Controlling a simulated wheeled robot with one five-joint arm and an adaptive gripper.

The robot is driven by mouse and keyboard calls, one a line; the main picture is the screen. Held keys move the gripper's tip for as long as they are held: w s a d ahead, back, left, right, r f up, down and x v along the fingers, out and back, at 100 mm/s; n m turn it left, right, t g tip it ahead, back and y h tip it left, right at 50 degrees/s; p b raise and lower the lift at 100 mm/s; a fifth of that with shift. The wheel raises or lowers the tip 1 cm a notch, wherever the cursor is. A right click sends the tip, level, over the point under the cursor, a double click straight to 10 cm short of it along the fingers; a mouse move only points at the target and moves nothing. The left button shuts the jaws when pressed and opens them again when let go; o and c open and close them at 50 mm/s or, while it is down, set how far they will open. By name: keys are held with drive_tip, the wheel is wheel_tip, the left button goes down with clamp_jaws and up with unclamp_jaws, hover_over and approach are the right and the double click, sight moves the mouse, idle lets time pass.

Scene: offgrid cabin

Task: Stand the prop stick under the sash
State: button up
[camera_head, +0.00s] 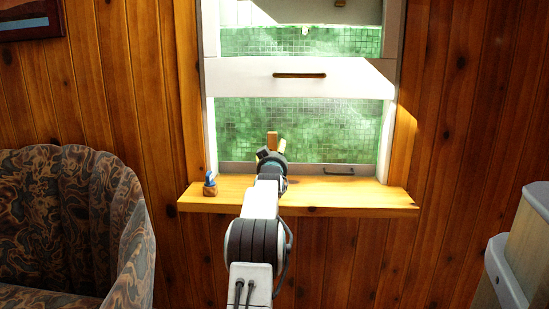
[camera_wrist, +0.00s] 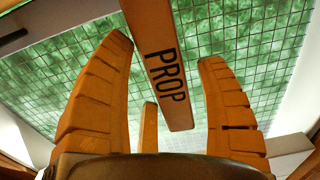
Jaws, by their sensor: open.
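The prop stick (camera_wrist: 165,75), a flat orange-brown wooden bar marked PROP, runs from the top of the wrist view to a square end between my gripper's (camera_wrist: 165,48) two ribbed fingers. The fingers are open, with a gap beside the stick on the right. In the head view my gripper (camera_head: 270,152) is in front of the window opening, above the sill, and a short wooden end (camera_head: 272,139), seemingly the stick, shows above it. The white sash (camera_head: 235,78) is raised, its lower edge well above that end. My arm hides the stick's lower part.
The wooden sill (camera_head: 350,193) holds a small blue-and-brown figure (camera_head: 210,183) at its left. A dark handle (camera_head: 339,171) sits low at the right. A patterned armchair (camera_head: 75,200) stands left, a pale cabinet (camera_head: 525,240) right. A short wooden piece (camera_wrist: 148,128) is unclear.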

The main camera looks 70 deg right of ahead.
drive_tip(key=shift+r+p, duration=0.4)
drive_tip(key=shift+r, duration=0.05)
drive_tip(key=p+v, duration=0.5)
drive_tip(key=v, duration=0.7)
drive_tip(key=shift+f, duration=0.1)
idle(0.7)
